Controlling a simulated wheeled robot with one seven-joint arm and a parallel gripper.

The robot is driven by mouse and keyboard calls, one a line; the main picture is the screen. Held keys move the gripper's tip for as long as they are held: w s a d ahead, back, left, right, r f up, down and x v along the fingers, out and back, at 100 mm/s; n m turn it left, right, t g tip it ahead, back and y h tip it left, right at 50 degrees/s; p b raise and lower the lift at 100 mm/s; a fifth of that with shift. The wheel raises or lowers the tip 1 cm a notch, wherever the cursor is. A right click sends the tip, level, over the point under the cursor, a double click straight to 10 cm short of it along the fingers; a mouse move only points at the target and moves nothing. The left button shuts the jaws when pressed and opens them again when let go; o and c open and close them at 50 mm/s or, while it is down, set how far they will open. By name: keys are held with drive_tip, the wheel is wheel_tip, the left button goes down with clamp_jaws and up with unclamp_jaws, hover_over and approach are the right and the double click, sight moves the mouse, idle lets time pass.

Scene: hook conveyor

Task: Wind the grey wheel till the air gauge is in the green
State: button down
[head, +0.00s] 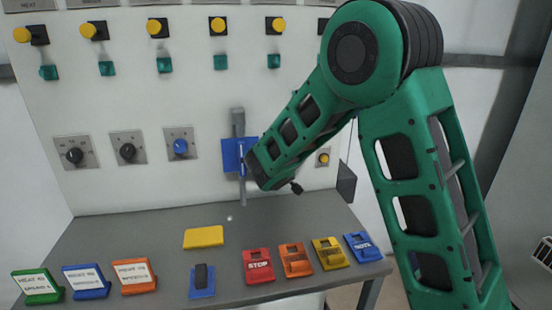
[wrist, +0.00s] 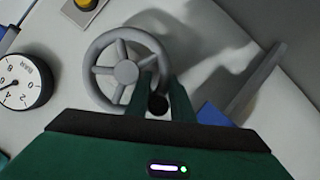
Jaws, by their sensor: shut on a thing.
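The grey wheel (wrist: 96,52), a spoked ring with a round hub, is on the pale panel in the wrist view. My gripper (wrist: 162,85) reaches its lower right rim, with a finger on either side of a dark round knob (wrist: 157,104), and is shut on it. How the knob joins the rim is partly hidden by the fingers. The air gauge (wrist: 27,82), a white dial with black numbers, is at the left edge of the wrist view. Its needle points towards the left; I cannot make out a green zone. In the head view my arm hides the wheel and gauge.
A grey lever (head: 243,190) on a blue plate (head: 230,155) is beside my arm. The panel bears yellow knobs (head: 158,27) and a blue dial (head: 181,147). The shelf holds a yellow block (head: 203,237), a STOP block (head: 257,266) and several signs (head: 134,275).

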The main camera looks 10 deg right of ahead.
drive_tip(key=n, duration=0.1)
drive_tip(key=d+f+n+h, duration=0.1)
drive_tip(key=n+t+h, duration=0.1)
drive_tip(key=n, duration=0.1)
drive_tip(key=shift+w+d+f, duration=0.1)
drive_tip(key=shift+d+f, duration=0.05)
drive_tip(key=shift+f, duration=0.15)
drive_tip(key=n, duration=0.1)
drive_tip(key=n+t+h, duration=0.1)
drive_tip(key=shift+d+f+n, duration=0.3)
drive_tip(key=shift+d+f, duration=0.05)
drive_tip(key=shift+d, duration=0.05)
drive_tip(key=shift+d+f+n+t+h, duration=0.1)
drive_tip(key=shift+d+n+t+h, duration=0.25)
drive_tip(key=shift+n, duration=0.35)
drive_tip(key=c, duration=1.7)
unclamp_jaws()
drive_tip(key=shift+o, duration=0.2)
drive_tip(key=shift+f, duration=0.1)
drive_tip(key=v, duration=1)
drive_tip(key=shift+s+a, duration=0.2)
drive_tip(key=shift+s, duration=0.1)
